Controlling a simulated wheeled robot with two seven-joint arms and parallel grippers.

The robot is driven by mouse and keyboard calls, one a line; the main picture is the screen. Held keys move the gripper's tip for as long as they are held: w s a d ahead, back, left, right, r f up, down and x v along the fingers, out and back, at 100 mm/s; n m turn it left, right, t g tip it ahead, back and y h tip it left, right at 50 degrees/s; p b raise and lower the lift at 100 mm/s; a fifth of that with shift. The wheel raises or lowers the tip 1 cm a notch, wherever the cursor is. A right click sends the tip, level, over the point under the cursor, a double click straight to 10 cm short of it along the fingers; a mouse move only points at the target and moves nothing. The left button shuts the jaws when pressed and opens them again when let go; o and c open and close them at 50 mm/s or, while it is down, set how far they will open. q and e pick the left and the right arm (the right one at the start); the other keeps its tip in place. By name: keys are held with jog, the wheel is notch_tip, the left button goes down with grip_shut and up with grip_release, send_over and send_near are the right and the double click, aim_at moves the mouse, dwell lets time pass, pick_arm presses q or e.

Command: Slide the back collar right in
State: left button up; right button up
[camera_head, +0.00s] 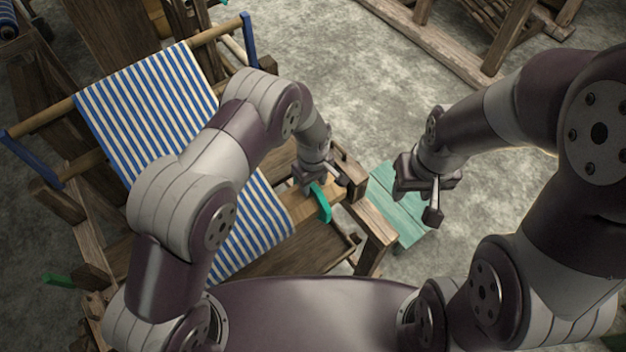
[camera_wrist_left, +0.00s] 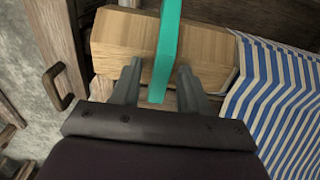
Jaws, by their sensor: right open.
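A teal strip-like part (camera_head: 321,203), which may be the back collar, sits at the right end of the pale wooden beam (camera_head: 300,213) of the loom. In the left wrist view the teal part (camera_wrist_left: 166,45) crosses the beam (camera_wrist_left: 207,52), its lower end between my fingers. My left gripper (camera_head: 326,184) is over the beam end; in its wrist view the left gripper (camera_wrist_left: 158,80) has its fingers apart, with gaps on both sides of the teal part. My right gripper (camera_head: 418,200) is open and empty, to the right of the loom.
Blue-and-white striped cloth (camera_head: 150,100) covers the loom's left part and also shows in the wrist view (camera_wrist_left: 285,95). A teal bench (camera_head: 398,212) stands below my right gripper. A wooden frame post (camera_head: 375,228) is close to the beam end. Concrete floor is open behind.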

aim_at(291, 204)
pick_arm(q)
grip_shut()
jog(key=shift+a+r, duration=0.1)
jog(key=shift+a, duration=0.1)
jog(key=s+a, duration=0.1)
jog(key=s+a+p, duration=0.1)
jog(key=a, duration=0.1)
jog(key=s+a, duration=0.2)
jog(key=shift+a+p, duration=0.2)
jog(key=shift+p, duration=0.2)
jog(key=shift+d, duration=0.1)
jog(key=shift+o, duration=0.3)
grip_release()
jog(key=shift+s, duration=0.2)
jog(key=shift+r, duration=0.25)
notch_tip(291, 204, up, 12)
jog(key=b, duration=0.2)
jog(key=shift+a+r+b, duration=0.15)
jog(key=shift+a+b, duration=0.05)
jog(key=shift+b, duration=0.1)
